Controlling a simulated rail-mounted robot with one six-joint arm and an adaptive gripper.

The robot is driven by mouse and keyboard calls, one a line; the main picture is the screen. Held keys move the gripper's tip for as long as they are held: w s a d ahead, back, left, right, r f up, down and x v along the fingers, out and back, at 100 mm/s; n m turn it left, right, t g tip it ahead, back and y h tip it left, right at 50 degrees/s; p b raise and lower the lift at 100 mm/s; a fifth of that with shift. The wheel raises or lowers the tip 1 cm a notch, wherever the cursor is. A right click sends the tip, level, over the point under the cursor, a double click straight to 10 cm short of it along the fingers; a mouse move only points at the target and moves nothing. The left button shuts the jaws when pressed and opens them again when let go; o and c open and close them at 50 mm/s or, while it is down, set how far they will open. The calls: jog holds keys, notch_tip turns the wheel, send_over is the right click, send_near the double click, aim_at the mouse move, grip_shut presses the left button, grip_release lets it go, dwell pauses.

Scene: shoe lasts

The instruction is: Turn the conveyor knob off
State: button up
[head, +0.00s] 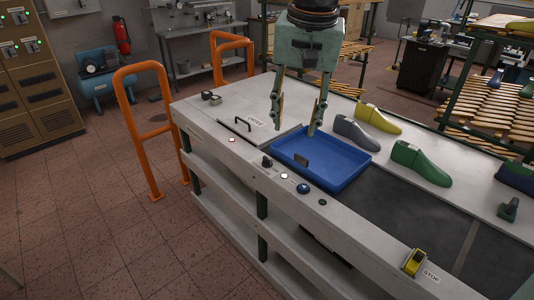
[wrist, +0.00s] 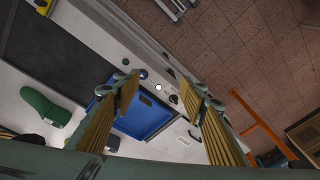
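The conveyor knob (head: 267,162) is a small black knob on the front edge of the grey conveyor table (head: 225,118), left of a blue tray. It also shows in the wrist view (wrist: 173,99), between my fingers. My gripper (head: 294,129) is open and empty, with its fingers pointing down above the table, behind the knob and near the tray's left end. In the wrist view my gripper (wrist: 163,90) has its two fingers wide apart. Nothing touches the knob. Its pointer is too small to read.
A blue tray (head: 340,178) holds a small dark block. A black handle (head: 240,124), green last (head: 420,163) and yellow stop box (head: 414,262) are also on the table.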

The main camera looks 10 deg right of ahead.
jog(key=w+f+m+p, duration=0.2)
jog(key=w+p, duration=0.2)
jog(key=w, duration=0.7)
jog(key=m+g+p, duration=0.2)
jog(key=m+p, duration=0.3)
jog(key=p, duration=0.4)
send_over(267, 158)
notch_tip(267, 158, down, 18)
jog(key=shift+s+f, duration=0.1)
jog(key=shift+f+p, duration=1)
jog(key=shift+f, duration=5.7)
